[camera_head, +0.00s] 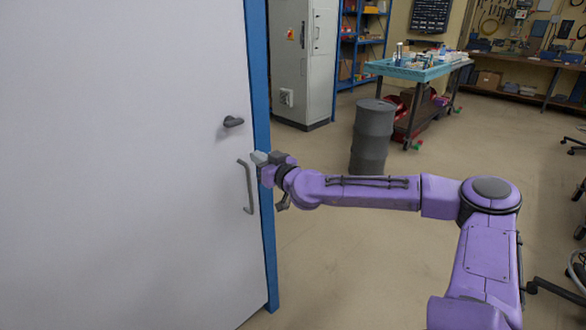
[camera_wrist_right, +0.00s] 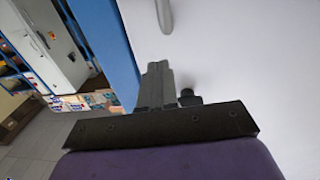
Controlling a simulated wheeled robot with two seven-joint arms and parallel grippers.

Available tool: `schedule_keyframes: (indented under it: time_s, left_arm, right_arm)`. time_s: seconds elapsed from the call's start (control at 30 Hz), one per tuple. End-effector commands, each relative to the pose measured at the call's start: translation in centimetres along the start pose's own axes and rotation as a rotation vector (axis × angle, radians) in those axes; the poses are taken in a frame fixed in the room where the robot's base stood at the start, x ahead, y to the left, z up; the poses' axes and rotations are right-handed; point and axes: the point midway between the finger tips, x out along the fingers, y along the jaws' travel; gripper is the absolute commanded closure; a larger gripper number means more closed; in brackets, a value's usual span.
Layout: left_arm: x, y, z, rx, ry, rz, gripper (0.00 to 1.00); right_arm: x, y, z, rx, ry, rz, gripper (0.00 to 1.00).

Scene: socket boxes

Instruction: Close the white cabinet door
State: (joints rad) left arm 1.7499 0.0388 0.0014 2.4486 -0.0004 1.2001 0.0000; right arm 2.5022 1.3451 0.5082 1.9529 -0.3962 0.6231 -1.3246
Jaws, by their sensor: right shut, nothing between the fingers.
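The white cabinet door (camera_head: 120,150) fills the left of the head view, set against a blue frame edge (camera_head: 258,90). A grey bar handle (camera_head: 248,188) and a small dark knob (camera_head: 233,122) are on it. My right gripper (camera_head: 258,158) is shut and empty at the door's right edge, just right of the handle's top. I cannot tell whether it touches the door. In the right wrist view the shut fingers (camera_wrist_right: 156,85) point at the white door (camera_wrist_right: 230,60), beside the blue edge (camera_wrist_right: 108,45). My left gripper is not in view.
A grey barrel (camera_head: 372,135) and a workbench with a teal top (camera_head: 420,70) stand behind my right arm. A tall grey cabinet (camera_head: 300,60) stands beyond the door.

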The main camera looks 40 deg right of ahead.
Motion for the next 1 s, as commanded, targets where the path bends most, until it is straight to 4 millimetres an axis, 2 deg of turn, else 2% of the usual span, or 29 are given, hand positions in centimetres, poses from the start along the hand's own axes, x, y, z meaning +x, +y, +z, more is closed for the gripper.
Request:
schedule_keyframes:
  time_s: [0.03,0.2,0.4,0.5,0.63,0.87,1.0]
  left_arm:
    - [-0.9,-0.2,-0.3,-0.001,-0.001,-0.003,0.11]
    - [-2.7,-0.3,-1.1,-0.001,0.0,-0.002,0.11]
    - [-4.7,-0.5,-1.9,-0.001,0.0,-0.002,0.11]
    - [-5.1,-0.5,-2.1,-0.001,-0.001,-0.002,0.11]
    - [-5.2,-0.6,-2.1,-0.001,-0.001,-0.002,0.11]
    - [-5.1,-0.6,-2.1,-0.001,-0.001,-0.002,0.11]
    - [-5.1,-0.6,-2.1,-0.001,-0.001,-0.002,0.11]
  right_arm:
    - [-1.1,-0.1,-0.6,0.01,0.004,-0.003,1.0]
    - [-4.1,0.4,-0.5,0.013,0.0,0.003,1.0]
    - [-6.8,0.7,-0.2,0.01,-0.005,0.004,1.0]
    - [-8.1,0.6,0.2,0.008,-0.009,0.0,1.0]
    - [-8.8,0.6,0.3,0.003,-0.008,-0.001,1.0]
    - [-8.9,0.6,0.3,0.006,-0.006,-0.002,1.0]
    - [-8.9,0.9,0.5,0.148,-0.011,0.016,1.0]
